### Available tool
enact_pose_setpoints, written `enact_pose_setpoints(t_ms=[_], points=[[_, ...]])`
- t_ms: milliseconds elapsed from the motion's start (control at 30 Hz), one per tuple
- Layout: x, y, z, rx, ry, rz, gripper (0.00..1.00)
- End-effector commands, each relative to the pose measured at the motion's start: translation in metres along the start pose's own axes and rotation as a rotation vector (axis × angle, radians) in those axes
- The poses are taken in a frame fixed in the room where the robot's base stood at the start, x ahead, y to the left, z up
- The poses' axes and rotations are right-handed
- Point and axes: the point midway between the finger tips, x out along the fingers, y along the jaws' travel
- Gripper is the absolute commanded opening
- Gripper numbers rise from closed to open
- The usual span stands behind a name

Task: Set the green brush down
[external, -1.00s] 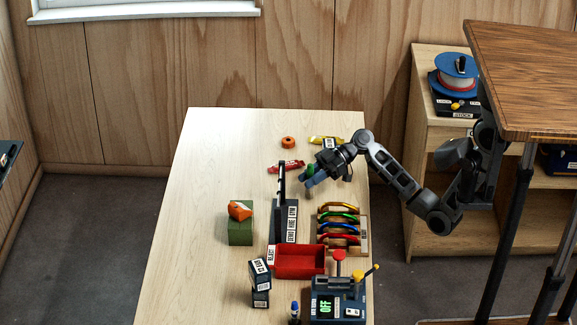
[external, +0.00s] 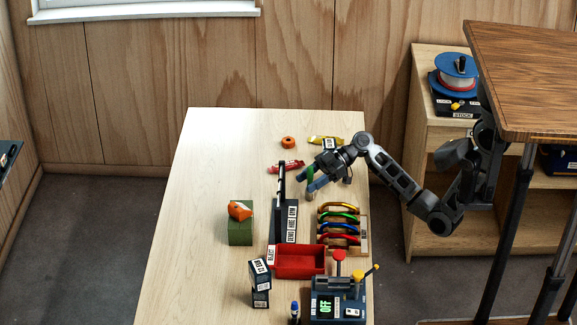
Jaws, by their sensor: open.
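The green brush (external: 310,176) stands roughly upright at the back right part of the table, small in the external view. My gripper (external: 310,181) reaches in from the right, low over the table. Its two bluish fingers are open, one on each side of the brush. The brush's lower end looks to be at the tabletop, but contact is too small to be sure of. The fingers and hand hide part of the brush.
A dark labelled stand (external: 284,222) is just in front and left. A rack of coloured carabiners (external: 341,228) is in front. The table's left side is mostly clear.

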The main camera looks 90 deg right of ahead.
Motion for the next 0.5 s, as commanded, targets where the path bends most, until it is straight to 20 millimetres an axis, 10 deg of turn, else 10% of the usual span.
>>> enact_pose_setpoints(t_ms=[500], points=[[-0.078, 0.001, -0.001, 0.000, 0.001, 0.005, 0.52]])
